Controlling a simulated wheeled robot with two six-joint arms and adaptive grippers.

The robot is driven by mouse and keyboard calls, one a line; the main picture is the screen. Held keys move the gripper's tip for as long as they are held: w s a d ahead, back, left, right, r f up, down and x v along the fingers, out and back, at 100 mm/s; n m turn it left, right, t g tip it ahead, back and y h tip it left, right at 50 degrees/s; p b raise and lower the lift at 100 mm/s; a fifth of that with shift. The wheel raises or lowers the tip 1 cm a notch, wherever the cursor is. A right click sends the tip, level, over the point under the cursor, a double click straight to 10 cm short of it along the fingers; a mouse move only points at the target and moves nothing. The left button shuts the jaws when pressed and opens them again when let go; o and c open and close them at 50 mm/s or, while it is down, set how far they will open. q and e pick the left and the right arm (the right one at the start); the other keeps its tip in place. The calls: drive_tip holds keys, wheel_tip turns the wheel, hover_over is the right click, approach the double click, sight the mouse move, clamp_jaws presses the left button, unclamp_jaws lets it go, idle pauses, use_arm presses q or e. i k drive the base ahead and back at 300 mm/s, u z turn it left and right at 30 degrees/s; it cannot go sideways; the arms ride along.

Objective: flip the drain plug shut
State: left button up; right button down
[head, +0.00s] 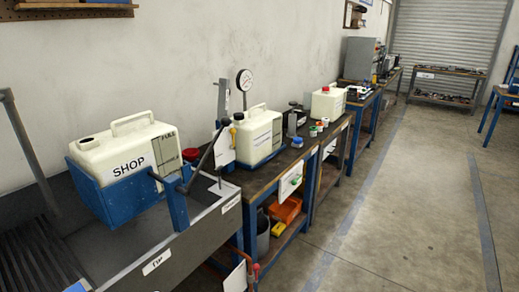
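I cannot pick out a drain plug for certain. A white tank (115,160) marked SHOP sits in a blue cradle (96,196) above a grey basin (130,250) with a small label on its front wall. A small red-topped part (256,268) is low at the basin's right end. Neither of my grippers is in view.
Benches (262,182) run along the wall to the right, holding another white jug (258,136), a gauge (244,80) and small capped bottles. Orange and yellow items (286,210) lie on a lower shelf. The floor (420,200) at right is clear.

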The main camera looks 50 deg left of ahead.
sight(217, 170)
drive_tip(key=i, duration=0.9)
drive_tip(key=u, duration=3.55)
drive_tip(key=i, duration=0.5)
drive_tip(key=u, duration=0.05)
